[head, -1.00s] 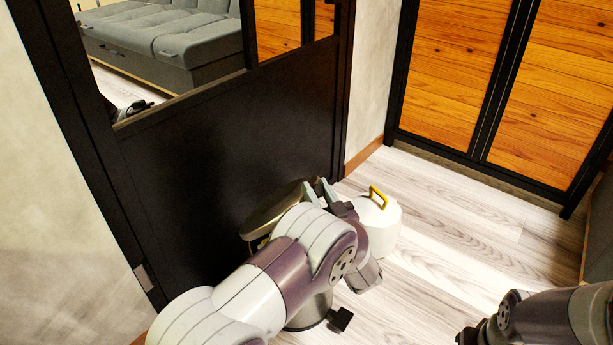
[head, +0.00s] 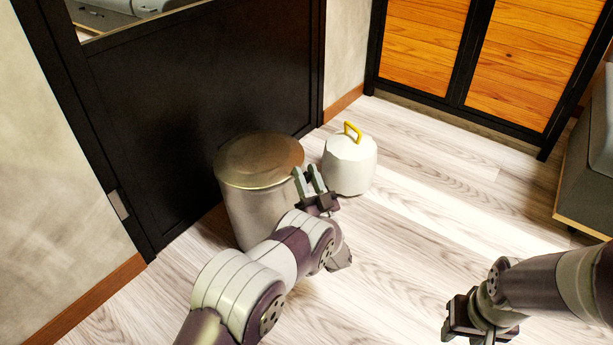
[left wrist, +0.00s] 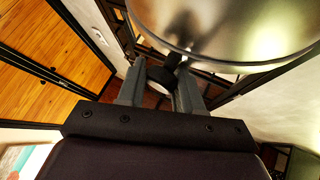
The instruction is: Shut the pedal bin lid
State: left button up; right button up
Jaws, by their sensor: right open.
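The metal pedal bin (head: 250,215) stands on the floor against the dark panel. Its round brownish-metal lid (head: 258,160) lies flat on top and looks shut. My left gripper (head: 305,172) is at the right side of the bin, near the lid's rim, with its fingers apart and nothing seen held. In the left wrist view a round shiny metal surface (left wrist: 235,25) fills the top, just beyond the open fingers (left wrist: 160,92). A small dark part shows between them; I cannot tell what it is. My right gripper (head: 462,322) is open and low at the right. The bin's pedal is hidden.
A white rounded container (head: 350,165) with a yellow handle stands right of the bin, close to my left gripper. The dark panel (head: 200,95) is behind the bin. Wooden-fronted doors (head: 520,60) stand at the back. Pale floor (head: 430,200) is clear at the right.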

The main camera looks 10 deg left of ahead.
pick_arm(q)
jog(key=shift+o, duration=1.2)
jog(key=shift+a, duration=0.1)
jog(key=shift+s, duration=0.15)
jog(key=p+v, duration=0.5)
jog(key=v, duration=0.7)
jog(key=shift+f, duration=0.2)
jog(key=shift+s, duration=0.1)
